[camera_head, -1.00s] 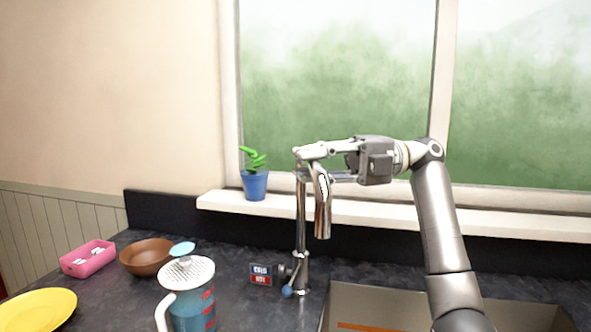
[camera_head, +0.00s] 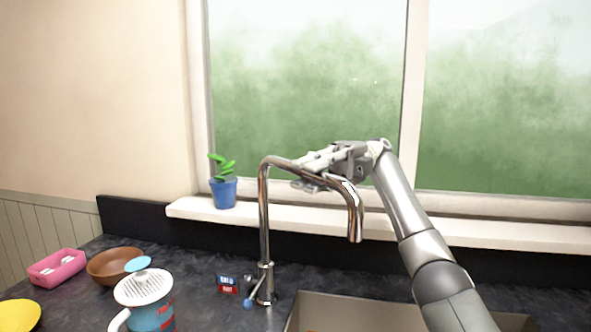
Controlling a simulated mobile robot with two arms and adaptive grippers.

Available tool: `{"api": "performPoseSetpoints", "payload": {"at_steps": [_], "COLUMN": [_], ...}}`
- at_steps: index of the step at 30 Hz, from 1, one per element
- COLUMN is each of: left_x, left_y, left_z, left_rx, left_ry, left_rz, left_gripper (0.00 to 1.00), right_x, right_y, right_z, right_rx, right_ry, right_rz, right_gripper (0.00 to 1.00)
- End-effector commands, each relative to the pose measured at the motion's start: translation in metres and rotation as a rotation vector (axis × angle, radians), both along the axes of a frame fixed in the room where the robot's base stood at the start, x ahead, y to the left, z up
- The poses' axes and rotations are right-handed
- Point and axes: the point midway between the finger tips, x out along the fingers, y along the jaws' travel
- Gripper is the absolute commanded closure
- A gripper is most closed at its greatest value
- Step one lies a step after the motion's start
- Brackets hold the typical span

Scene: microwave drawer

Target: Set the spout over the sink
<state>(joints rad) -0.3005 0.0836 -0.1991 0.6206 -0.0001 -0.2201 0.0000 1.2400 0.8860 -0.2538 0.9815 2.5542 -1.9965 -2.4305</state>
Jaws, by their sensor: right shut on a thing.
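The chrome faucet (camera_head: 264,215) stands upright on the dark counter at the left edge of the sink (camera_head: 360,315). Its spout (camera_head: 355,215) reaches to the right, with its downturned end above the sink area. My right gripper (camera_head: 306,172) is shut on the spout's upper horizontal part, coming from the right. The fingers partly hide the tube there. My left gripper is not in view.
A blue pot with a green plant (camera_head: 223,190) stands on the window sill. A jug with a perforated lid (camera_head: 145,300), a brown bowl (camera_head: 108,268), a pink box (camera_head: 57,267) and a yellow plate (camera_head: 18,316) stand left of the faucet.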

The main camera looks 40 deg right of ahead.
Motion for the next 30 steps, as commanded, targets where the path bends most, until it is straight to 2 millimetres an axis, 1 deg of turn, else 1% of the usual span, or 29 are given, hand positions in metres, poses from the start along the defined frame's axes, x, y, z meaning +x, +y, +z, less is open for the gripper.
{"api": "performPoseSetpoints", "payload": {"at_steps": [6, 17, 18, 22, 23, 30], "left_x": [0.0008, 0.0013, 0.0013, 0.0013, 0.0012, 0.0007], "left_y": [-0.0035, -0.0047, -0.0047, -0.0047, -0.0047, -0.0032], "left_z": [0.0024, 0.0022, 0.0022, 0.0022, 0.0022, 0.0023], "left_rx": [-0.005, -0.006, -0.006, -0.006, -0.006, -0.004], "left_ry": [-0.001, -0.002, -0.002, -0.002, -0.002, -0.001], "left_rz": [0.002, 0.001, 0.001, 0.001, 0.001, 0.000], "left_gripper": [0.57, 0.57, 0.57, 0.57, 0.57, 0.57], "right_x": [-0.0030, -0.0031, -0.0031, -0.0030, -0.0030, -0.0030], "right_y": [-0.0054, -0.0055, -0.0055, -0.0053, -0.0053, -0.0053], "right_z": [-0.0006, -0.0009, -0.0010, -0.0008, -0.0007, -0.0003], "right_rx": [-0.002, -0.002, -0.002, -0.002, -0.001, -0.001], "right_ry": [0.002, 0.001, 0.001, 0.001, 0.001, 0.000], "right_rz": [0.009, 0.011, 0.011, 0.010, 0.010, 0.010], "right_gripper": [1.00, 1.00, 0.76, 0.59, 0.57, 0.57]}}
